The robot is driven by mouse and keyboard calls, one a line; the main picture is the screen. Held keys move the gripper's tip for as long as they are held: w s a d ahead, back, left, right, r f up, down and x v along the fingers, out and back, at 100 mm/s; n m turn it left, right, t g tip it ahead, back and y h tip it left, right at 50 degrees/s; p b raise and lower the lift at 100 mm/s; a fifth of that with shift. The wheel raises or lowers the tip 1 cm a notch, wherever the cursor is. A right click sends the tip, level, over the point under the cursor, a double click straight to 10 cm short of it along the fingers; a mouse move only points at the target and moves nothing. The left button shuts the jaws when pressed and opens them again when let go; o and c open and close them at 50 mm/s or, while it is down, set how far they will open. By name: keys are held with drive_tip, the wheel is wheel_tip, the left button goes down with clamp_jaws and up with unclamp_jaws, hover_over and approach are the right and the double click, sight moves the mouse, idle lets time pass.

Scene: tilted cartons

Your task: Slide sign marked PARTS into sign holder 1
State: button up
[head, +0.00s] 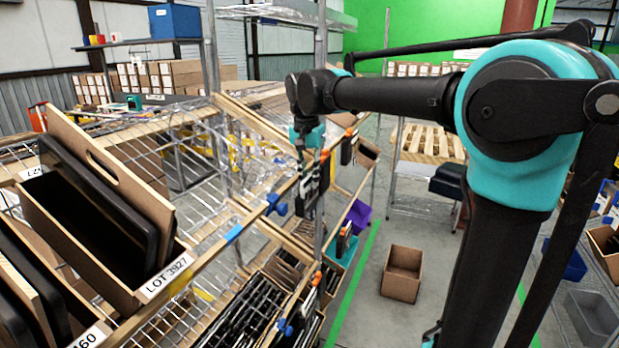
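My arm reaches across from the right, and my gripper (311,205) hangs down close to the front rail of the tilted rack. Dark parts and a small pale patch show there, but they are too small to tell the fingers apart or to see whether anything is held. I cannot pick out a sign marked PARTS; no such lettering is readable. Blue clamps (276,204) and small orange pieces (316,278) sit along the rack's wooden rails. I cannot tell which of these, if any, is sign holder 1.
A tilted carton labelled LOT 3927 (168,274) holds dark panels at the left. The wire rack (206,240) has lower shelves with more cartons. An open brown box (402,273) stands on the floor. The grey floor around it is mostly clear. A pallet (430,143) lies behind.

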drive_tip(key=shift+o, duration=1)
drive_tip(key=shift+r, duration=0.1)
wheel_tip(320, 180, up, 12)
drive_tip(key=s, duration=0.1)
drive_tip(key=shift+s+a, duration=0.2)
drive_tip(key=shift+a, duration=0.05)
drive_tip(key=shift+f, duration=0.2)
drive_tip(key=s+d+f+n+t, duration=0.1)
drive_tip(key=s+d+f, duration=0.1)
drive_tip(key=d+f, duration=0.7)
drive_tip(key=s+d+f+n, duration=0.1)
drive_tip(key=d+f, duration=0.5)
drive_tip(key=f, duration=0.7)
drive_tip(key=s+d+f+n+t, duration=0.1)
drive_tip(key=s+d+f, duration=0.3)
drive_tip(key=s+f, duration=0.3)
drive_tip(key=s+d+f+n, duration=0.1)
drive_tip(key=s+d+f, duration=0.4)
drive_tip(key=s+f, duration=0.3)
wheel_tip(320, 180, down, 2)
drive_tip(key=shift+t, duration=0.4)
drive_tip(key=shift+d, duration=0.1)
